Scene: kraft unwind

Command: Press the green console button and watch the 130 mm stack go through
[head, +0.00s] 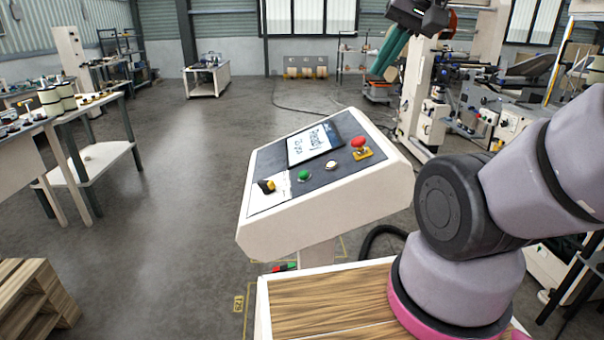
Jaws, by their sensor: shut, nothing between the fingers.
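The console (330,215) is a white sloped box on a post, in the middle of the head view. Its dark face carries the green button (304,175), between a yellow-and-black knob (267,186) and a white button (331,165). A red mushroom button (359,143) sits on a yellow plate at the right. A tilted screen (315,144) shows handwriting-like text that seems to begin with "Ready". My gripper (377,71), with teal fingers, hangs beyond and above the console, apart from the green button. It is shut and empty. I cannot pick out the 130 mm stack.
A wood-topped surface (325,300) lies below the console. A machine (480,105) fills the right background. A wheeled cart (206,77) stands far back. The middle floor is clear.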

